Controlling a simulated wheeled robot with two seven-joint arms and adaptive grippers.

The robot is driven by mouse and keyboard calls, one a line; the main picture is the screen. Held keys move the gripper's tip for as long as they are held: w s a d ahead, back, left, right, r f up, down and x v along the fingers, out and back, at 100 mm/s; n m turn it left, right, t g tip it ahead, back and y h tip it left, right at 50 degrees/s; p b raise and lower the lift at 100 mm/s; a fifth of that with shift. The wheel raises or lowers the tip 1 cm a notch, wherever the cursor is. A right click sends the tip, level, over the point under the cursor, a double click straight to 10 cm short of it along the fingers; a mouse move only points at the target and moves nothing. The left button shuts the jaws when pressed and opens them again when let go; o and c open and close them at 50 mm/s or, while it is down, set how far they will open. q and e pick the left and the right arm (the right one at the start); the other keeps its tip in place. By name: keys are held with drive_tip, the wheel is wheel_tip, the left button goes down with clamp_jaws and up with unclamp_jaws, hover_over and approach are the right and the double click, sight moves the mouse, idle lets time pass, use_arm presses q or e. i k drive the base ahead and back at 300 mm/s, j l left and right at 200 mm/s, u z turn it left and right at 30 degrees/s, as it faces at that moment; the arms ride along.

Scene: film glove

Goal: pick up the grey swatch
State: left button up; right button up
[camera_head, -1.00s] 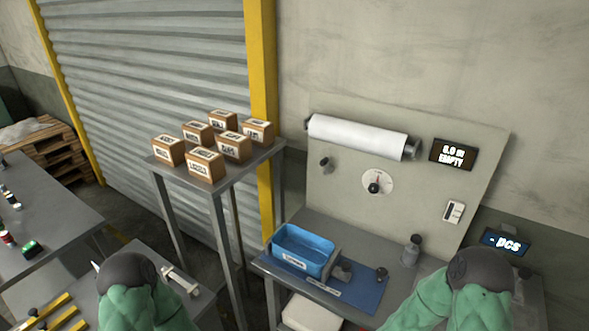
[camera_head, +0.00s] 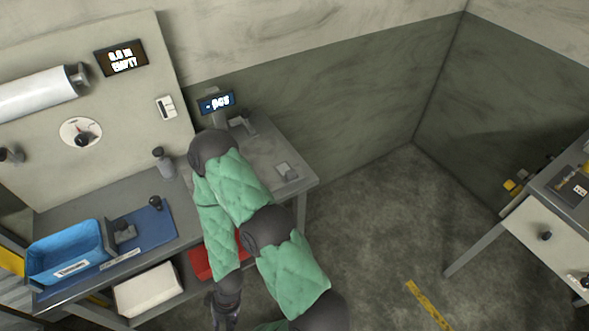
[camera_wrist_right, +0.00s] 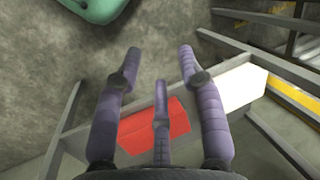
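I cannot make out for certain a grey swatch. A small grey piece (camera_head: 122,232) stands on the blue mat (camera_head: 155,228), beside the blue bin (camera_head: 62,250); it is too small to identify. A light grey square item (camera_head: 286,171) lies at the right end of the workbench. My right gripper (camera_head: 226,308) hangs low in front of the bench. In the right wrist view its three fingers (camera_wrist_right: 160,62) are spread and empty, with a red item (camera_wrist_right: 150,128) behind them. My left gripper is not in view.
A white box (camera_head: 147,290) and the red item (camera_head: 205,262) are on the shelf below the bench. A bottle (camera_head: 163,162) and a small display (camera_head: 216,102) stand on the bench. Another table (camera_head: 562,190) is at the right. The floor between is clear.

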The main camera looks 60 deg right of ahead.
sight(288, 174)
drive_tip(key=z, duration=1.95)
